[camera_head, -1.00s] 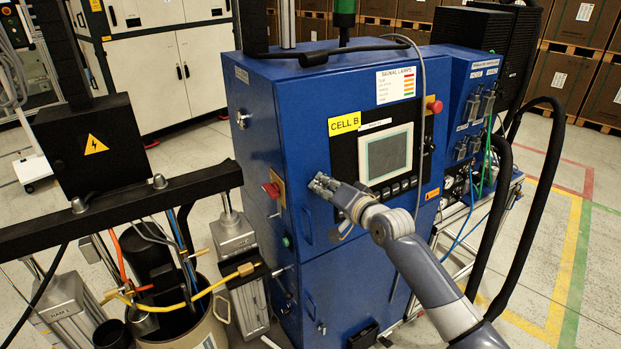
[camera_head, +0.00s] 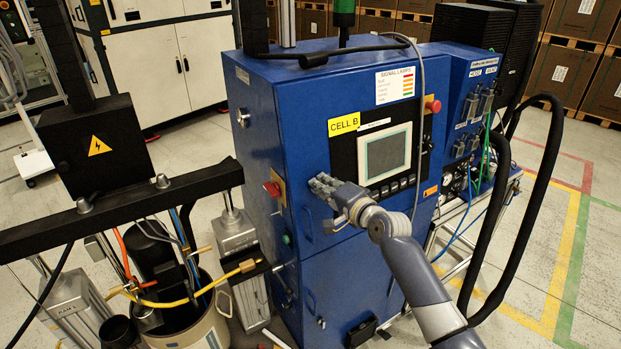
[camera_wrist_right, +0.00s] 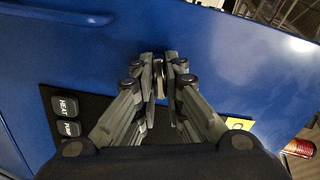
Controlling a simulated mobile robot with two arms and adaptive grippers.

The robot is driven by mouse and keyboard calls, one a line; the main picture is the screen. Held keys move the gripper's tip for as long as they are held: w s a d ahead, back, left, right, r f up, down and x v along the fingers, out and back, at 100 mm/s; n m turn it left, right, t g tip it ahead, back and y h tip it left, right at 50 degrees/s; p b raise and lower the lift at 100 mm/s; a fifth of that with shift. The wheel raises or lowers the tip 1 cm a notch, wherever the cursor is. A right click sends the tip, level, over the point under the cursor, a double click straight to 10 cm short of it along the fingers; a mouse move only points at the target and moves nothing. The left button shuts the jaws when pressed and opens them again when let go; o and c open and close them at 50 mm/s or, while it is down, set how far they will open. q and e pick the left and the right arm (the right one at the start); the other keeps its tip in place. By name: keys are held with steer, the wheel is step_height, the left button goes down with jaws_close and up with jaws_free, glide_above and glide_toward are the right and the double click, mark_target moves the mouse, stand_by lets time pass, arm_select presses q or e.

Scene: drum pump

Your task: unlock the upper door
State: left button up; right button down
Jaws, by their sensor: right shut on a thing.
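The blue cabinet (camera_head: 262,105) stands in the middle of the head view. Its upper door (camera_head: 318,120) carries the screen panel and appears closed. My right gripper (camera_head: 316,186) is at the left part of this door, below and left of the screen. In the right wrist view my gripper (camera_wrist_right: 160,75) is shut on a small metallic piece on the blue door, perhaps the lock or its key. The fingers hide most of it, so its turn cannot be told. A blue handle bar (camera_wrist_right: 60,13) shows at upper left there. My left gripper is not in view.
The screen (camera_head: 386,153) and its row of buttons are close to my right wrist. A red knob (camera_head: 272,188) sits on the cabinet's side. Thick black hoses (camera_head: 540,190) loop at the right. A black beam (camera_head: 120,218) and a drum stand at the left.

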steer(key=shift+m, duration=0.6)
steer(key=shift+m, duration=1.1)
steer(key=c, duration=1.5)
jaws_free()
steer(key=v, duration=0.9)
